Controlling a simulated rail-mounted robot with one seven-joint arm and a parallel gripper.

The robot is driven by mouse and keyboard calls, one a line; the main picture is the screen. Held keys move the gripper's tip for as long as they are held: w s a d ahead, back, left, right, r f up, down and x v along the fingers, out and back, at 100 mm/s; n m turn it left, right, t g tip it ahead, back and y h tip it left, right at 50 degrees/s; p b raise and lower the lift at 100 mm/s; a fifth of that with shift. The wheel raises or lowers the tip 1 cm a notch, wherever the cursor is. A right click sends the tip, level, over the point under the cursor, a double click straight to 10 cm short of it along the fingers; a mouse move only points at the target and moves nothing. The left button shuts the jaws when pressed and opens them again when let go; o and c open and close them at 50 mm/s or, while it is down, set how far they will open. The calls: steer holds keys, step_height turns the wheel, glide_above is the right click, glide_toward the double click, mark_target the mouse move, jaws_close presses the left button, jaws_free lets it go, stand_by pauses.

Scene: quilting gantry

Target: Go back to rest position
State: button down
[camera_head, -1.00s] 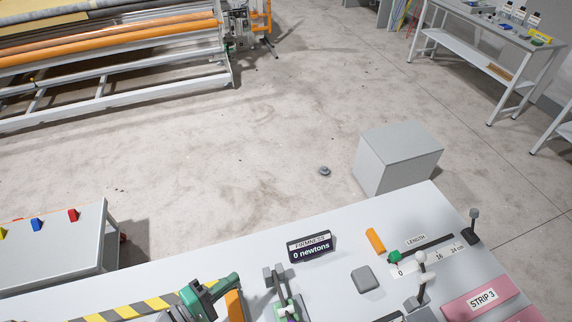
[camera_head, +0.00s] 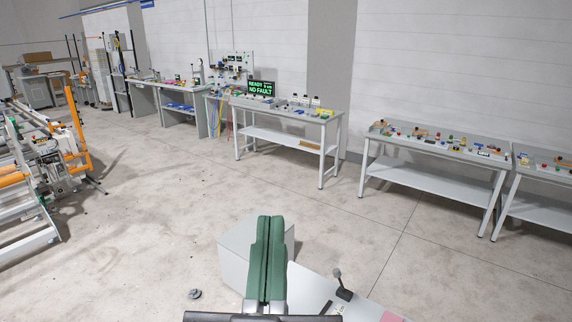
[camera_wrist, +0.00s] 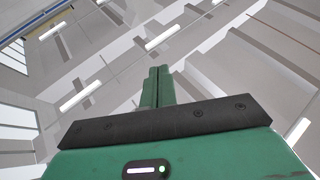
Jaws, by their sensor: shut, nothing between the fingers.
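My gripper (camera_head: 264,222) stands upright in the lower middle of the head view, its green fingers side by side with no gap that I can see. Nothing is between them. In the wrist view the two green fingers (camera_wrist: 157,72) are together and point toward the ceiling with its strip lights. The gripper is in front of a grey box (camera_head: 232,255) on the floor and beside the corner of a control table (camera_head: 310,285). It is clear of both as far as I can tell.
A grey disc (camera_head: 195,294) lies on the floor. Workbenches line the wall, one with a screen (camera_head: 262,88) reading "READY NO FAULT". The quilting machine (camera_head: 40,165) is at left. The middle floor is open.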

steer(key=s+d+r+p, duration=0.1)
steer(key=r+p, duration=0.5)
steer(key=r, duration=0.2)
steer(key=s+r+t+p, duration=0.1)
steer(key=s+r+p, duration=0.1)
steer(key=r+p, duration=0.4)
step_height(320, 180, up, 2)
steer(key=shift+s+d+r+m+t+y, duration=0.25)
steer(key=shift+s+d+m+t+y, duration=0.05)
steer(key=shift+d+y, duration=0.1)
stand_by(1.0)
